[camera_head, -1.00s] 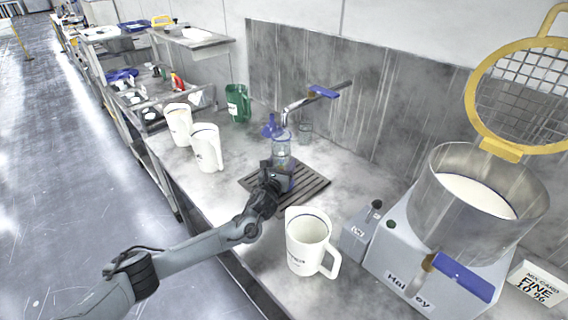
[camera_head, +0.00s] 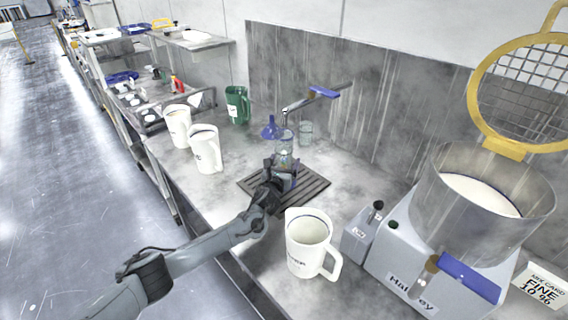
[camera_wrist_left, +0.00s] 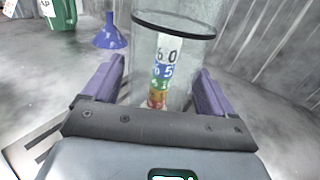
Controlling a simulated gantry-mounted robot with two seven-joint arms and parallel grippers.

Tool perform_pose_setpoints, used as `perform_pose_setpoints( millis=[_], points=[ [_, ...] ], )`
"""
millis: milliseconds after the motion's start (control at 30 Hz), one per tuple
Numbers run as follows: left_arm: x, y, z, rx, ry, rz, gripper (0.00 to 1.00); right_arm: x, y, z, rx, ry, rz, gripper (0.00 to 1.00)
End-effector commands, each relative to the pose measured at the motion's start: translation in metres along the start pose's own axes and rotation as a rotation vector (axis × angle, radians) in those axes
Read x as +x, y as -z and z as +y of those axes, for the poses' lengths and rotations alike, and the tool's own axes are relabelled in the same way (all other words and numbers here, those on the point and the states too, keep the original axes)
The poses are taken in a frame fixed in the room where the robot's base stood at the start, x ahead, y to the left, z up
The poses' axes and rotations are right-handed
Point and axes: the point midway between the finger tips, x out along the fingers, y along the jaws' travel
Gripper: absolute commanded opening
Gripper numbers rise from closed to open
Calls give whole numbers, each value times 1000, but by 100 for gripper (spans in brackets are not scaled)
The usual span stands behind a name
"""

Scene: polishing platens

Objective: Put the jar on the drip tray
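The jar (camera_head: 285,159) is a clear cylinder with a dark rim. In the left wrist view the jar (camera_wrist_left: 172,50) stands upright between the fingers and shows a strip of coloured number labels. My left gripper (camera_head: 284,172) is around its lower part, with a purple-grey finger close against each side. The left gripper (camera_wrist_left: 157,92) hides the jar's base. The drip tray (camera_head: 312,187) is a dark slatted square on the bench, directly below the jar. I cannot tell whether the base touches the slats. My right gripper is not in view.
A tap with a blue lever (camera_head: 323,92) rises behind the tray. A blue funnel (camera_head: 270,130) and a clear beaker (camera_head: 306,132) stand behind the jar. White jugs (camera_head: 205,150) are left, another white jug (camera_head: 306,245) is in front, and a grey machine (camera_head: 420,260) is right.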

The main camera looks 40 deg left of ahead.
Motion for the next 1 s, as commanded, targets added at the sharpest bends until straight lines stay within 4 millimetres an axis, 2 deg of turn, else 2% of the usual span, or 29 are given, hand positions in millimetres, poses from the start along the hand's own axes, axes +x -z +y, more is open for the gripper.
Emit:
perform_pose_setpoints(
  millis=[467,667,1000],
  points=[
    [-3,-3,0,1,1,0,95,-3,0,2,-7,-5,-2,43],
    [-27,-4,0,1,2,1,95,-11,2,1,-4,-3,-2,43],
    [-88,-4,0,1,3,2,95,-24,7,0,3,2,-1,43]
  ],
)
